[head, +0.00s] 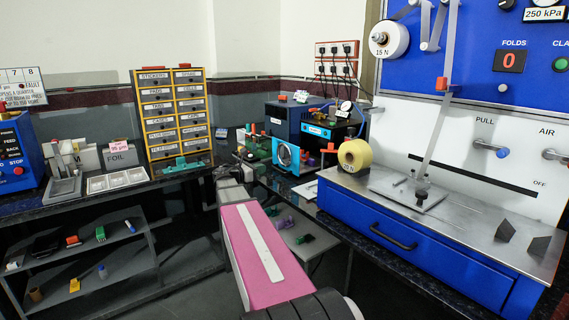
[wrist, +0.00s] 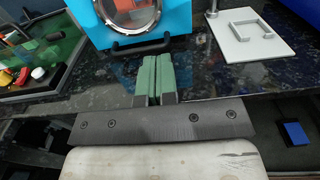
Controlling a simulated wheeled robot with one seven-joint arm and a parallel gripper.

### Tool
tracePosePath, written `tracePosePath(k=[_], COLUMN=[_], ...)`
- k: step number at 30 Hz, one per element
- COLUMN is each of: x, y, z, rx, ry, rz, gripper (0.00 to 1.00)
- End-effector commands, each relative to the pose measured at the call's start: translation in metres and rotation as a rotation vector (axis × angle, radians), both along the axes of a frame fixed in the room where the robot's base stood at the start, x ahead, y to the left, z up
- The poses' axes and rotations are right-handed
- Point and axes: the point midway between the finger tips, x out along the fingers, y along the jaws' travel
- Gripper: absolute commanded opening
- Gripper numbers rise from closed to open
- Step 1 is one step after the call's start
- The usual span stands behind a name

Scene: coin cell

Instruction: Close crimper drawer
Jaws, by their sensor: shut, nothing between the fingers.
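A cyan-fronted unit with a round metal-rimmed window (wrist: 105,30) stands at the top of the wrist view. A black bar handle (wrist: 140,47) sits low across its front. In the head view this cyan front (head: 285,157) is near the middle, at the end of my pink arm. I cannot read a crimper label on it, nor tell how far any drawer stands out. My gripper (wrist: 156,57) has green fingers, held together with nothing between them. Its fingertips point at the handle's right part and appear close to it. I cannot tell whether they touch.
A green-floored tray with small coloured parts (wrist: 50,55) lies left of my gripper. In the head view a blue bench with a drawer handle (head: 393,237) stands at right, beside my arm.

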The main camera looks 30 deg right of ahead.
Motion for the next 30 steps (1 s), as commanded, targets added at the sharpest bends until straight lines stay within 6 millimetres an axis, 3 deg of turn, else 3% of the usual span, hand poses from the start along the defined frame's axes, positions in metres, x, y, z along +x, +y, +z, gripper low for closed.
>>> tracePosePath(k=[7,21,30], x=[0.003,0.010,0.012], y=[-0.024,-0.109,-0.138], z=[0.005,0.004,0.004], rx=[-0.018,-0.017,-0.016], ry=[0.018,0.016,0.015], rz=[-0.002,-0.003,-0.001], gripper=[0.00,0.00,0.00])
